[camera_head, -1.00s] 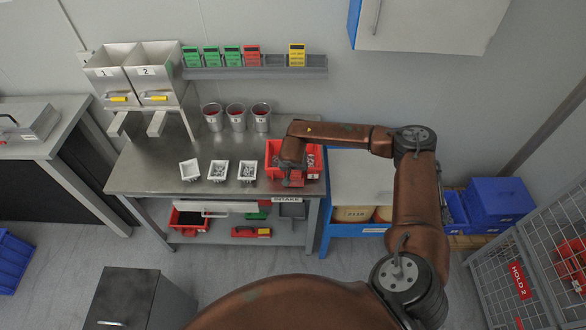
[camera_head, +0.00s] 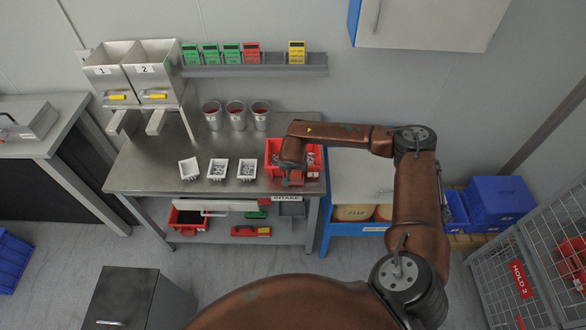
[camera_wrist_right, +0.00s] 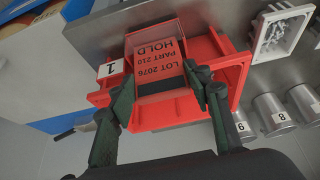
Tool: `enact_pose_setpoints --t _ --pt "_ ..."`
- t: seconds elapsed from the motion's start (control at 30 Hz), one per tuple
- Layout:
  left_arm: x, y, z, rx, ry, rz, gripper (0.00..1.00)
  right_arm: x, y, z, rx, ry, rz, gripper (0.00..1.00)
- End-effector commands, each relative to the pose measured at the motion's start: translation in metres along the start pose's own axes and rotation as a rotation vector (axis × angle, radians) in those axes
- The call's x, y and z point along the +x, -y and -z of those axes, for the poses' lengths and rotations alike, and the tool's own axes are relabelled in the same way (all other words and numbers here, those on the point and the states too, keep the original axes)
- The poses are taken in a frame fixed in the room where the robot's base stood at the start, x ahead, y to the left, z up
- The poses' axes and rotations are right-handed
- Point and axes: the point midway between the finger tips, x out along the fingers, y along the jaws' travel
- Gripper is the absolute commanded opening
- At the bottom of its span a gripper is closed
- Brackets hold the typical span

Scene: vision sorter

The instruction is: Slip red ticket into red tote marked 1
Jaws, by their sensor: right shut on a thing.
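My right gripper (camera_wrist_right: 160,76) is shut on the red ticket (camera_wrist_right: 158,58), printed LOT 2076, PART 210, HOLD. My left gripper is not in view.
White bins (camera_head: 218,169) stand left of the tote, and metal cups (camera_head: 237,117) behind them. A wall rail (camera_head: 270,71) holds green, red and yellow tickets. Two hoppers (camera_head: 120,62) stand at the back left. The bench's left front (camera_head: 145,180) is clear.

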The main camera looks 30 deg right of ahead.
Motion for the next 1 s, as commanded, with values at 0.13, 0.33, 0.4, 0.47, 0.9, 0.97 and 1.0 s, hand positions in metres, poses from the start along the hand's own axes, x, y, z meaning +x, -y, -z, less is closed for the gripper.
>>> enact_pose_setpoints --t 0.13,0.33,0.4,0.47,0.9,0.97,1.0 --pt "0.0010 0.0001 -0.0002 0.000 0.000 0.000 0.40 0.0011 0.0001 -0.0004 0.000 0.000 0.000 0.28" --pt "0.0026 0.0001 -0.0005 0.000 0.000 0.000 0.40 0.0029 0.0001 -0.0014 0.000 0.000 0.000 0.28" --pt "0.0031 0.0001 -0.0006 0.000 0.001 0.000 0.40 0.0035 0.0001 -0.0017 0.000 0.000 0.000 0.28" --pt "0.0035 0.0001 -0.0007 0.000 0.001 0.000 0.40 0.0040 0.0001 -0.0020 0.000 0.000 0.000 0.28" --pt "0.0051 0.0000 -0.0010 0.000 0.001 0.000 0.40 0.0059 0.0002 -0.0029 0.000 0.000 0.000 0.56" --pt "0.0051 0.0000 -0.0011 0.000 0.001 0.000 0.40 0.0059 0.0002 -0.0029 0.000 0.000 0.000 0.61" --pt "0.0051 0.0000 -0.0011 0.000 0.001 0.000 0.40 0.0059 0.0002 -0.0029 0.000 0.000 0.000 0.63"
